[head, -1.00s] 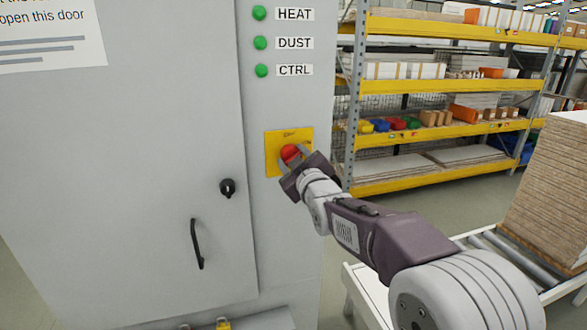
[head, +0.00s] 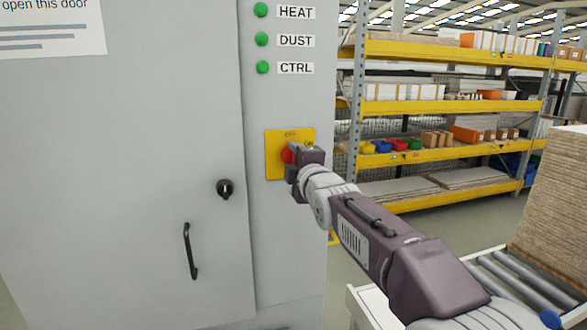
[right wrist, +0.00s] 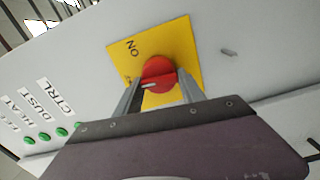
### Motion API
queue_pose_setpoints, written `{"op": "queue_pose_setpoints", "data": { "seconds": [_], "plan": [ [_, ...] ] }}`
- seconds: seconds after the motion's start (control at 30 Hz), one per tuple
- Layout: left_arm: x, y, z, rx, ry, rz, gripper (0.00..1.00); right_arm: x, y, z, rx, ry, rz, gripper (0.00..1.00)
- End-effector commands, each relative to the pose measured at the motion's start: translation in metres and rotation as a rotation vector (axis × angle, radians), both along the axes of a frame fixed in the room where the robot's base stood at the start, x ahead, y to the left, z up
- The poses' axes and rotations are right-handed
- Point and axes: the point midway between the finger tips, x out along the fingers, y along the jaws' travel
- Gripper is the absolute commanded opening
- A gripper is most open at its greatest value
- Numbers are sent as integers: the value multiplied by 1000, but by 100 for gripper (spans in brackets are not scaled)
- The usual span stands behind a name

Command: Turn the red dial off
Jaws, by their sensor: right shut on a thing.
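The red dial (head: 287,155) sits on a yellow plate (head: 274,139) on the grey cabinet, below the HEAT, DUST and CTRL labels. My right gripper (head: 291,160) is at the dial and partly hides it in the head view. In the right wrist view the red dial (right wrist: 158,74) lies between the two fingers of my right gripper (right wrist: 160,85), which are shut on it. A pale mark shows on the dial's grip bar. The word ON shows on the yellow plate (right wrist: 178,48); other lettering is partly hidden. My left gripper is out of view.
The cabinet door has a black knob (head: 225,189) and a black handle (head: 189,251). Three green lamps, such as the CTRL lamp (head: 263,67), are lit above the dial. Shelving (head: 440,107) stands behind. A roller conveyor (head: 520,275) with stacked boards (head: 558,205) is at right.

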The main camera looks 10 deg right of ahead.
Motion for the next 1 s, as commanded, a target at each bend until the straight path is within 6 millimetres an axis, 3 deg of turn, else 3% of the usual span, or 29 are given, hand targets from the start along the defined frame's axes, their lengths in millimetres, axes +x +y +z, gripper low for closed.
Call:
{"op": "queue_pose_setpoints", "data": {
  "seconds": [0.23, 0.83, 0.87, 0.9, 0.93, 1.0],
  "plan": [
    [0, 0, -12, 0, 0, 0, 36, 0, 0, -5, -89, 4, 0, 6],
    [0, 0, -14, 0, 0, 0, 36, 1, 0, -4, -123, 4, 0, 6],
    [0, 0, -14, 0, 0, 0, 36, 1, 0, -4, -123, 4, 0, 52],
    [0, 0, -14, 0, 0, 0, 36, 1, 0, -4, -122, 4, 0, 63],
    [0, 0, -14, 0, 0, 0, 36, 1, 0, -4, -122, 3, 0, 68],
    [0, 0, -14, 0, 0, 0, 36, 0, 0, -3, -121, 2, 0, 68]
  ]
}}
